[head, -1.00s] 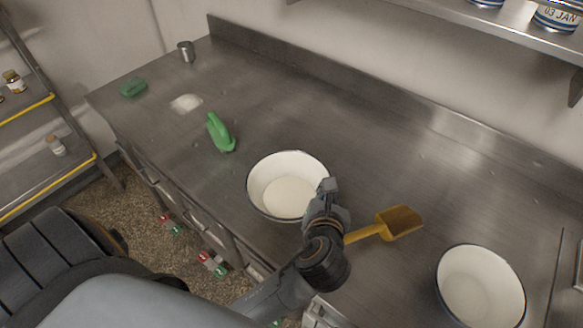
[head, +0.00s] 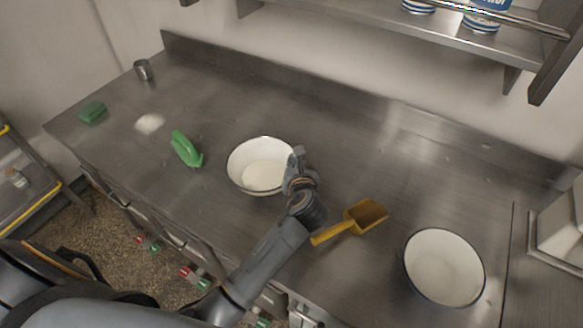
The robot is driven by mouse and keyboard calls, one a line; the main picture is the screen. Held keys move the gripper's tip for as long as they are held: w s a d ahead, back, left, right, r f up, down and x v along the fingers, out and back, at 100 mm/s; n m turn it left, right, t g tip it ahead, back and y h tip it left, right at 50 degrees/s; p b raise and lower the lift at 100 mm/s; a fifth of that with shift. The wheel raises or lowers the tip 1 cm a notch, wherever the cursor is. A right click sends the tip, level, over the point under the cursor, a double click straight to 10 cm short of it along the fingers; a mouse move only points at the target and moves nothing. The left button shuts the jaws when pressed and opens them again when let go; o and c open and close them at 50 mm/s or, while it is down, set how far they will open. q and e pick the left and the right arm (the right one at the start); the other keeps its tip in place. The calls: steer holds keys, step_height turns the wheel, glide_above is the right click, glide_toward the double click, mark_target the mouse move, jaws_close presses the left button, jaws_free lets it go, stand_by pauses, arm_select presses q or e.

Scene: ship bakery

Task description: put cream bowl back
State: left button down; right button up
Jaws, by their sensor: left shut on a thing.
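A white bowl with a dark rim and cream-coloured contents (head: 262,176) is on the steel counter near its front edge, left of the picture's middle. My left gripper (head: 297,160) is shut on the right side of this bowl's rim. I cannot tell whether the bowl touches the counter. A second white bowl with a dark rim (head: 443,266) stands at the right and looks empty. My right gripper is not in view.
A yellow scoop (head: 355,219) lies right of my left gripper. A green bottle-like thing (head: 186,149), a white powder patch (head: 149,123), a green block (head: 92,112) and a metal cup (head: 142,69) are at the left. A shelf (head: 420,37) overhangs the back. The counter's middle back is clear.

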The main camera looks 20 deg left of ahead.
arm_select(q)
steer(key=shift+w+a+f, duration=0.45)
steer(key=shift+a+f, duration=0.05)
steer(key=shift+f, duration=0.05)
steer(key=shift+w+a+f+p, duration=0.15)
steer(key=shift+f+p, duration=0.15)
steer(key=shift+f, duration=1.6)
steer(key=c, duration=1.5)
jaws_free()
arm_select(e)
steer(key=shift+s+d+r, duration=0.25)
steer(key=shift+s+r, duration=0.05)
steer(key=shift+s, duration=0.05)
arm_select(q)
steer(key=b+v, duration=0.1)
steer(key=v, duration=1.1)
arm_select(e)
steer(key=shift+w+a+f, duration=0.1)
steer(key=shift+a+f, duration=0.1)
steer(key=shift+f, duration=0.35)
